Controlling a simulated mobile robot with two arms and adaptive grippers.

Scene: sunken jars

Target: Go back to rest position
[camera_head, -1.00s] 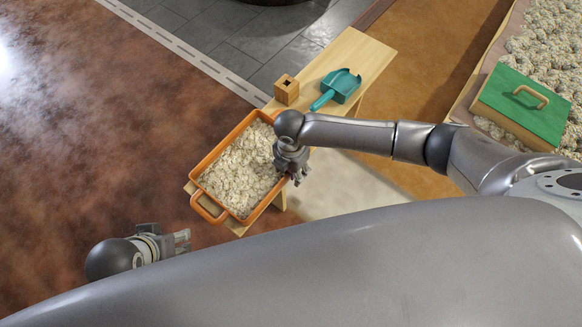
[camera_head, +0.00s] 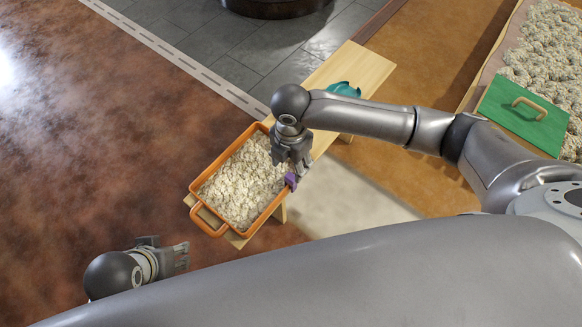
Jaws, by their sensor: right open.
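My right gripper (camera_head: 297,166) is open, above the right edge of an orange tray (camera_head: 208,173) filled with pale, flaky material (camera_head: 239,186). A small purple thing (camera_head: 291,181) shows just below its fingers, at the tray's right rim; I cannot tell whether they touch. My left gripper (camera_head: 182,256) is low at the lower left, apart from the tray, with its fingers pointing right. Nothing shows between them, but their opening is unclear.
The tray stands on a wooden bench (camera_head: 352,66). A teal scoop (camera_head: 343,89) on the bench is mostly hidden by my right arm. The brown floor at left is clear.

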